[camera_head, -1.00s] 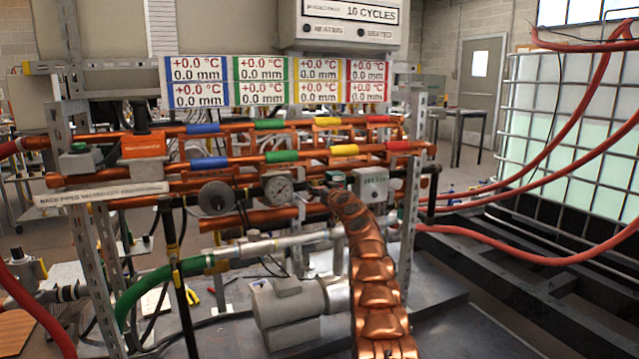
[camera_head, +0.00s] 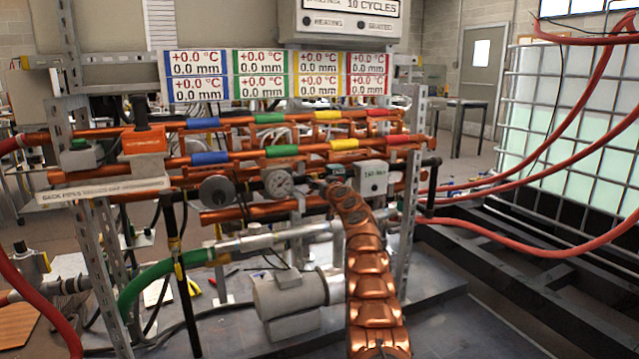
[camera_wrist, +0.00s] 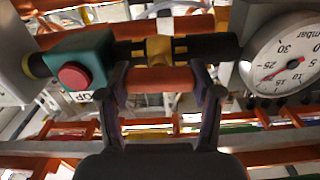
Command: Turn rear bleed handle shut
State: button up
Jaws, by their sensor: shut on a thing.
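In the wrist view, the two dark fingers of my gripper (camera_wrist: 161,92) stand either side of a short orange-red bar (camera_wrist: 160,79), which spans between them. It appears to be the bleed handle, and the fingers seem closed on it. A yellow fitting (camera_wrist: 158,49) sits on the dark pipe just behind it. In the head view, the end of my copper-coloured arm reaches the pipe rack beside the dial gauge (camera_head: 278,183). There the fingers and handle are too small and covered to make out. I cannot tell the handle's angle.
In the wrist view, a green box with a red button (camera_wrist: 78,75) is close left of my fingers, and the gauge (camera_wrist: 285,58) close right. In the head view, a white box (camera_head: 372,179) is right of my arm's end. A grey motor (camera_head: 290,295) sits below.

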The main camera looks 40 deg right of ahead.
jog(key=shift+c, duration=0.9)
jog(key=shift+r+m, duration=0.1)
jog(key=shift+m, duration=1.3)
jog(key=shift+s+d, duration=0.1)
jog(key=m+p, duration=0.1)
jog(key=m, duration=0.4)
jog(key=m+p, duration=0.1)
jog(key=m, duration=0.3)
jog(key=shift+d+m, duration=0.15)
jog(key=shift+m, duration=0.25)
jog(key=m, duration=0.2)
jog(key=m+p, duration=0.1)
jog(key=m, duration=0.1)
jog(key=shift+f, duration=0.25)
jog(key=shift+m, duration=0.3)
jog(key=shift+s, duration=0.1)
